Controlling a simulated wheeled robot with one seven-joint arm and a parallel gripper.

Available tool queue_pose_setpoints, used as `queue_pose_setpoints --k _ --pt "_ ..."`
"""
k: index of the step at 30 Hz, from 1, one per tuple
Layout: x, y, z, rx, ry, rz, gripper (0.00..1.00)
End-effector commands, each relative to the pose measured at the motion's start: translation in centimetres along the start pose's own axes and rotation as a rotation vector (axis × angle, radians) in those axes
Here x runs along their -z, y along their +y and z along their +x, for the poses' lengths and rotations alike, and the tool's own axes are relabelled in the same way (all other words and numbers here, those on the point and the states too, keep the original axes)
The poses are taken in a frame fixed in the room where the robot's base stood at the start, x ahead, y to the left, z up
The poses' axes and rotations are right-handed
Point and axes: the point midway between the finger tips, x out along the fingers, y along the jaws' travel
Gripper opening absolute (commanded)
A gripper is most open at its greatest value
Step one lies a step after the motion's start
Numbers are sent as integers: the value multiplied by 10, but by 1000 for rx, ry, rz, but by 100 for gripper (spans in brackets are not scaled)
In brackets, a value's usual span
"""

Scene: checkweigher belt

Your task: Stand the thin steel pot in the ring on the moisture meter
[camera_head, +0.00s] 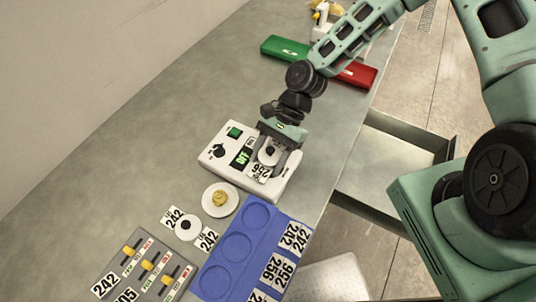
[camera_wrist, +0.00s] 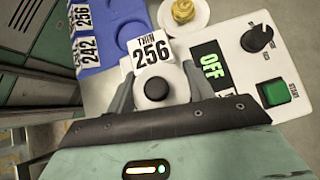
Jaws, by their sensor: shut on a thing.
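The thin steel pot (camera_wrist: 155,88) is round and pale with a black knob on top and a tag reading THIN 256. It also shows in the head view (camera_head: 269,153). My gripper (camera_wrist: 155,92) is shut on it, one finger on each side. The moisture meter (camera_head: 216,160) is a white box with a green button, a black dial and a display reading OFF. The pot is over the right part of the meter. The ring is hidden under the pot and gripper, so I cannot tell whether the pot is in it or just above it.
A blue tray (camera_head: 216,283) with round recesses and number tags lies in front of the meter. Beside it are a saucer (camera_head: 206,204) with a yellow lump, another knobbed pot (camera_head: 185,229) tagged 242, and a slider panel (camera_head: 128,246).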

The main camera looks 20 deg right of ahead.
Motion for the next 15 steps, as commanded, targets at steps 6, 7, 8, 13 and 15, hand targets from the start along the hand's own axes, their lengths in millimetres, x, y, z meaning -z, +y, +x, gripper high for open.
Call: queue_pose_setpoints --k 6,7,8,13,15 --pt "0 0 0 1 1 0 0" --pt "0 0 0 1 1 0 0" --pt "1 0 1 1 1 0 0" --pt "2 0 2 1 1 0 74" --pt "2 0 2 1 1 0 74"
